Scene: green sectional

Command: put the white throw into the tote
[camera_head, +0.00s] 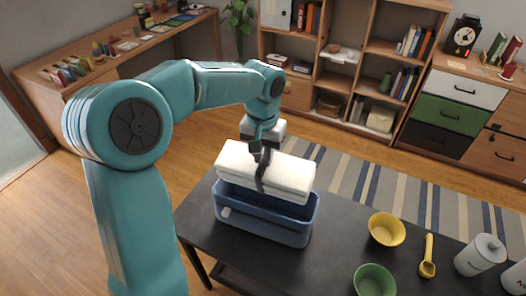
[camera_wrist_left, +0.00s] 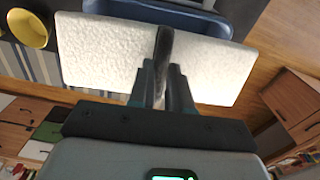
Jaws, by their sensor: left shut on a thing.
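The white throw (camera_head: 284,175) is a folded, thick block in the head view. My left gripper (camera_head: 261,180) is shut on it near its middle. The throw is over the blue tote (camera_head: 265,225), tilted slightly, with the tote's front wall and part of its rim showing below it. I cannot tell whether the throw touches the rim. In the left wrist view the throw (camera_wrist_left: 105,55) spreads to both sides of the gripper (camera_wrist_left: 163,45), and the tote's edge (camera_wrist_left: 165,14) shows behind it. My right gripper is not in view.
The tote stands on a dark table (camera_head: 330,245). To its right are a yellow bowl (camera_head: 386,230), a green bowl (camera_head: 374,281), a yellow scoop (camera_head: 428,257) and a white canister (camera_head: 480,255). A striped rug, shelves and drawers are behind.

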